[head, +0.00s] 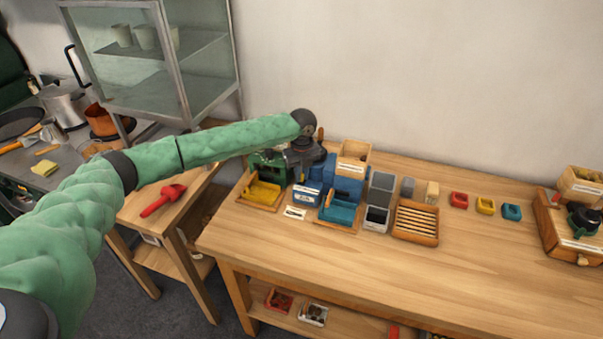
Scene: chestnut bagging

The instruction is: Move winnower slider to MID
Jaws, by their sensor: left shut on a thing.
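The winnower (345,182) looks to be the blue machine at the back left of the long table, with a wooden hopper on top and a teal tray (339,211) in front. My left gripper (304,163) reaches in from the left, pointing down at the left side of the blue machine. It is shut on a small part there, which seems to be the winnower slider; the part and the fingertips are mostly hidden by the gripper, so the slider's setting cannot be read. My right gripper is not in view.
A green machine with a yellow tray (263,193) stands just left, partly behind my gripper. A slatted wooden tray (415,222) and small red, yellow and teal cups lie to the right. A red scoop (163,199) lies on the side table. The table's front is clear.

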